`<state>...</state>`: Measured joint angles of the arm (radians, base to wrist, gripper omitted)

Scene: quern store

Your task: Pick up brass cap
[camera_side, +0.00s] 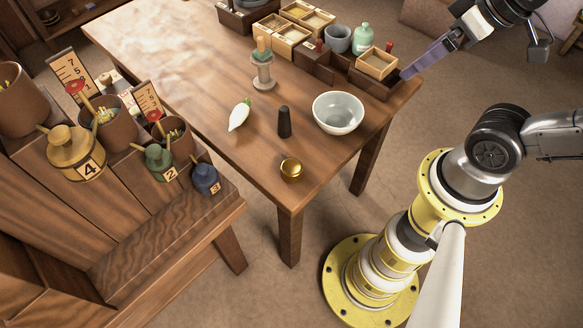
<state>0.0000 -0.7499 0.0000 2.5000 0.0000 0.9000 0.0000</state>
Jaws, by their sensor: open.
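The brass cap (291,168), a small rounded gold piece, sits on the wooden table (215,100) near its front corner. Nothing covers it. My gripper (410,70) is at the upper right, by the table's far right corner and well away from the cap. Its purple-grey finger points down and left. The gripper is open, and I see nothing held in it. The gap between the fingers does not show clearly from this side.
Wooden boxes (377,63) and a green jar (363,38) line the back right. A numbered weight rack (150,240) stands at left.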

